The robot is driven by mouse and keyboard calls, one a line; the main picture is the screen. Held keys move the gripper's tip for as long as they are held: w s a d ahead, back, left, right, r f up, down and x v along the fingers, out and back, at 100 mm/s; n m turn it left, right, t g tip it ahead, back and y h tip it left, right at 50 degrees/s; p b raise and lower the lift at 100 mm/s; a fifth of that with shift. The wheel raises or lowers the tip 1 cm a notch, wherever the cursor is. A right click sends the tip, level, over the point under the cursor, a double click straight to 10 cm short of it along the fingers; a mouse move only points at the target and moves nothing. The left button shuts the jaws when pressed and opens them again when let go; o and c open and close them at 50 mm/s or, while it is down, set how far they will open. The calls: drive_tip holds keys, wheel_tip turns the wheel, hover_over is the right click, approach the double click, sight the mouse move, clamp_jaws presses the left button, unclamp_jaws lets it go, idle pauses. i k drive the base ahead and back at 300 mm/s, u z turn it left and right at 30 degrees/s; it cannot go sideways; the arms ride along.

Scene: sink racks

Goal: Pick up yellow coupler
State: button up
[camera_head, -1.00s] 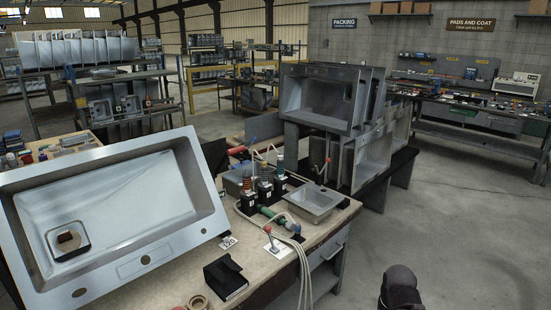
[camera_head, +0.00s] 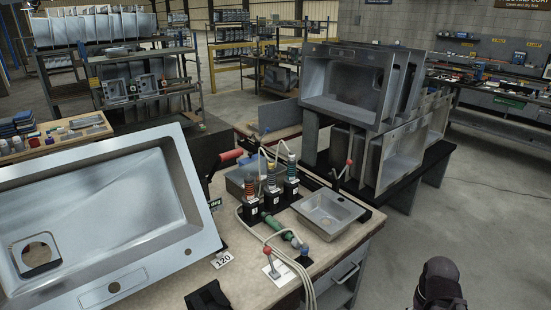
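Several hose couplers stand upright in black blocks on the workbench, in the middle of the head view. The middle one, with a yellowish part (camera_head: 271,180), appears to be the yellow coupler; it is small, and its colour is hard to make out. A coupler with a red-brown coil (camera_head: 250,188) stands to its left and a green-topped one (camera_head: 291,167) to its right. A dark rounded part of what looks like my own arm shows at the bottom right, well apart from the couplers. My gripper's fingers are not visible.
A large steel sink (camera_head: 190,170) stands tilted on the bench (camera_head: 190,276) at left. A small basin (camera_head: 328,214) sits right of the couplers. Pale hoses, a green-handled tool (camera_head: 272,224) and a red-knobbed fitting (camera_head: 267,252) lie in front. Racked sinks (camera_head: 345,85) stand behind; open floor at right.

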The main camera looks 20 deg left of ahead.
sight(271, 163)
drive_tip(key=u, duration=0.25)
drive_tip(key=i, duration=0.85)
drive_tip(key=u, duration=0.8)
drive_tip(key=i, duration=0.55)
drive_tip(key=u, duration=0.2)
